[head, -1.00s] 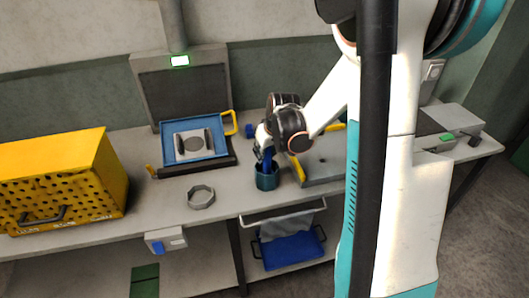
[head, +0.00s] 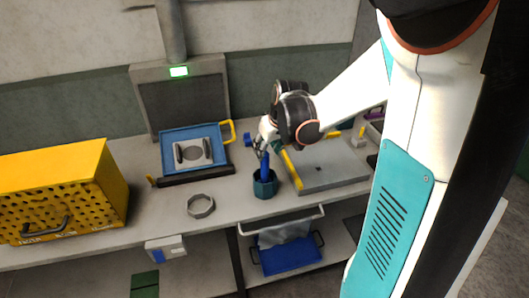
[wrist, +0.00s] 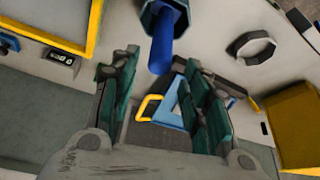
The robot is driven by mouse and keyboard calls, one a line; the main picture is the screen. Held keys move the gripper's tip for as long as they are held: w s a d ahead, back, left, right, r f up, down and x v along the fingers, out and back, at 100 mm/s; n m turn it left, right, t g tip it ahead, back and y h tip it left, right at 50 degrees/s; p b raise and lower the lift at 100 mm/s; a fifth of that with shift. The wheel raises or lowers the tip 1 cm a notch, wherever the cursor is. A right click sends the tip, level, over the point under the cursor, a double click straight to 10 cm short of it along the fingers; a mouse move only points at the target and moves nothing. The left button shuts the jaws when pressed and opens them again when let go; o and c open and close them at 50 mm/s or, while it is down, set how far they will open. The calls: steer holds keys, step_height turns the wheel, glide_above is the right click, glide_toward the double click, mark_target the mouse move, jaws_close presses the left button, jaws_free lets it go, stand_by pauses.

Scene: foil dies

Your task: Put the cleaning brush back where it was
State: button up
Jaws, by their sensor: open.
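The cleaning brush shows as a blue handle (head: 265,166) standing upright in a dark teal cup (head: 265,186) near the front edge of the bench. Its lower end is hidden inside the cup. In the wrist view the handle (wrist: 160,52) and the cup (wrist: 178,10) lie at the top centre, beyond my fingertips. My gripper (head: 262,148) is just above and behind the handle's top end. In the wrist view my gripper (wrist: 164,85) has its fingers spread wide, with nothing held between them.
A grey octagonal ring (head: 201,205) lies left of the cup. A grey plate with yellow edges (head: 325,168) lies close on the right. A blue tray (head: 170,137) stands behind, and a yellow perforated box (head: 60,190) is at the left. Bare bench lies around the ring.

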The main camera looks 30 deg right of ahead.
steer(key=shift+p+v, duration=0.3)
steer(key=shift+v, duration=1.15)
